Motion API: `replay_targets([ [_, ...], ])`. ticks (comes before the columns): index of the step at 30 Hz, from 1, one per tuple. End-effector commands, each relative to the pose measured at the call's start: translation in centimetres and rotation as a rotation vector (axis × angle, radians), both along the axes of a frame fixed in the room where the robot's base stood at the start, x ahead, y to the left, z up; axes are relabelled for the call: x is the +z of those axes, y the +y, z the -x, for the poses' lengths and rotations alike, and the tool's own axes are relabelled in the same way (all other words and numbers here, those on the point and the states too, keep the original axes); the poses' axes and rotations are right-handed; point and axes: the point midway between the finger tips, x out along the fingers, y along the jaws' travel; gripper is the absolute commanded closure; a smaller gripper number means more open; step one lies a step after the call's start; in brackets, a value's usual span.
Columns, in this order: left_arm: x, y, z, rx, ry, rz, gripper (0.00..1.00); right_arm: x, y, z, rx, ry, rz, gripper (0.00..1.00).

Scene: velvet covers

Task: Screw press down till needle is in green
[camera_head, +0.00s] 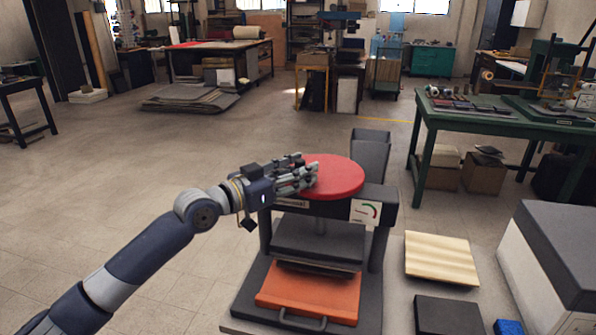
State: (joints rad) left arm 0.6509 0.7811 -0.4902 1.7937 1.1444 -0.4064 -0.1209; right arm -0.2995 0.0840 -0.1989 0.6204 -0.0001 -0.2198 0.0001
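The press (262,240) is a dark frame with a red round wheel (338,174) on top. A white gauge (365,211) with a green arc is on its front right; its needle is too small to read. A grey pressing plate (318,245) hangs above an orange tray with a handle (315,298) on the base. Dark layers show beneath the plate. My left gripper (308,176) reaches in from the left, its fingers at the wheel's left edge. Whether they close on the rim I cannot tell. My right gripper is not in view.
A cream ribbed pad (441,259) and a dark block (448,315) lie right of the press. A grey-topped white box (560,262) is at the far right. A green table (440,114) stands behind; open floor lies to the left.

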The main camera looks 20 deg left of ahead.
Motion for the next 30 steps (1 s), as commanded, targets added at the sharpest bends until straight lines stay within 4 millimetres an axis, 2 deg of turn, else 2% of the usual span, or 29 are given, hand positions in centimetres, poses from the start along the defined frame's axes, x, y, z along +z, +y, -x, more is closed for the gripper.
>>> replay_targets([
  [8,0.0,0.8,1.1,0.001,-0.003,-0.001,0.61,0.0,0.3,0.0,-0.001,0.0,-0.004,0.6],
  [21,-0.1,4.9,6.9,0.003,0.002,-0.004,0.61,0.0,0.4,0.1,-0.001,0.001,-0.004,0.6],
  [30,-0.1,6.6,9.3,0.002,0.001,-0.003,0.61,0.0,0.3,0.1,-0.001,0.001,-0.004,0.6],
])
